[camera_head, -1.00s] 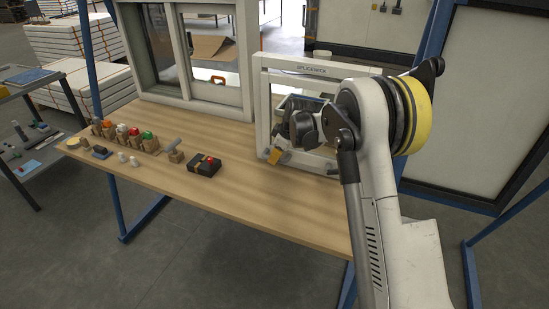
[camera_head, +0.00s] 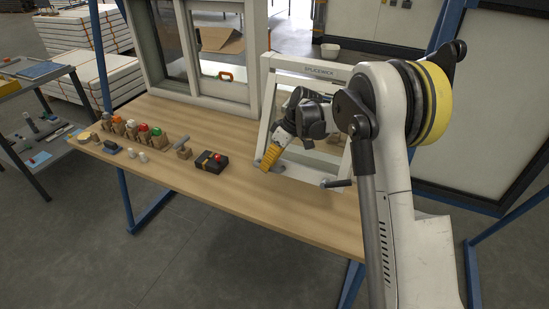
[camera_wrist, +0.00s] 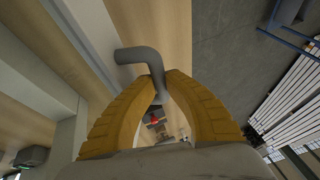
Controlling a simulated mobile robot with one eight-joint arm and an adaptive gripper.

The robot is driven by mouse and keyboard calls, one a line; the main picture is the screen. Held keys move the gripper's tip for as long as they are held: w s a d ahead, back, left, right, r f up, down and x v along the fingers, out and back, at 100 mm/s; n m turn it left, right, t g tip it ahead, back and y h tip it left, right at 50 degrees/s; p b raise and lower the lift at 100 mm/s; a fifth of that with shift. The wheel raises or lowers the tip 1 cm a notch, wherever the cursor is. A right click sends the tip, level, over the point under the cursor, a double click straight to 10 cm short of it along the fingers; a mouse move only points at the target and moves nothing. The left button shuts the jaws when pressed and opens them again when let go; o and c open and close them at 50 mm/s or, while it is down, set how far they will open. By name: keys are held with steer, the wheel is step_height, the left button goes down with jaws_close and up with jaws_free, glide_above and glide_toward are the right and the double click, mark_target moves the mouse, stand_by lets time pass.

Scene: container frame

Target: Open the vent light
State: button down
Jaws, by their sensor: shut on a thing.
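The vent light (camera_head: 312,178) is a small white-framed window marked with a brand label on its top rail, at the right of the bench. Its lower rail stands out towards the bench's front, so the sash is tilted partly open at the bottom. A grey lever handle (camera_head: 337,183) sits at the lower right of the sash. My gripper (camera_head: 265,164), with yellow fingers, is at the lower left corner. In the wrist view, the fingers are shut on a bent grey handle (camera_wrist: 139,55). The fingers and my arm hide part of the sash.
A larger white window (camera_head: 222,88) with an orange handle stands at the back left. A black box with a red button (camera_head: 212,162) and several small items lie left of the vent light. The bench's front middle (camera_head: 260,205) is clear.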

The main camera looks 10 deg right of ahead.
steer(key=s+a+r+p, duration=0.2)
steer(key=s+a+r, duration=0.2)
steer(key=s+r, duration=0.1)
steer(key=shift+r+p, duration=0.4)
steer(key=shift+r, duration=0.2)
steer(key=shift+s, duration=0.1)
steer(key=c, duration=1.6)
jaws_free()
steer(key=shift+c, duration=0.2)
steer(key=shift+d, duration=0.1)
steer(key=v, duration=1.2)
steer(key=shift+w, duration=0.2)
steer(key=shift+d+f, duration=0.1)
